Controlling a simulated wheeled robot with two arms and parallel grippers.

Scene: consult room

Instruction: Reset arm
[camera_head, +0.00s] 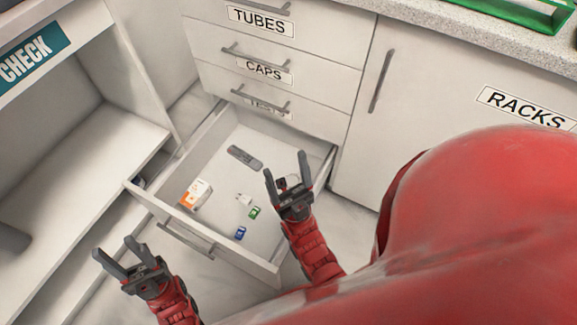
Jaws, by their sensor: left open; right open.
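My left gripper (118,256) is open and empty at the lower left, in front of the open drawer and left of its handle. My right gripper (287,172) is open over the right side of the open drawer (222,248). Its fingers point up in the picture, and nothing shows clasped between them. A small dark object with a pale part shows behind its fingers; I cannot tell what it is. Both red forearms come in from the bottom. A large red part of my own body fills the lower right.
The open drawer holds a grey remote (245,158), an orange-white box (196,194), a white item (244,200), a green item (254,212) and a blue item (240,233). Closed drawers (300,48) stand above it. A RACKS cupboard (420,85) is right, an open CHECK shelf (85,150) left.

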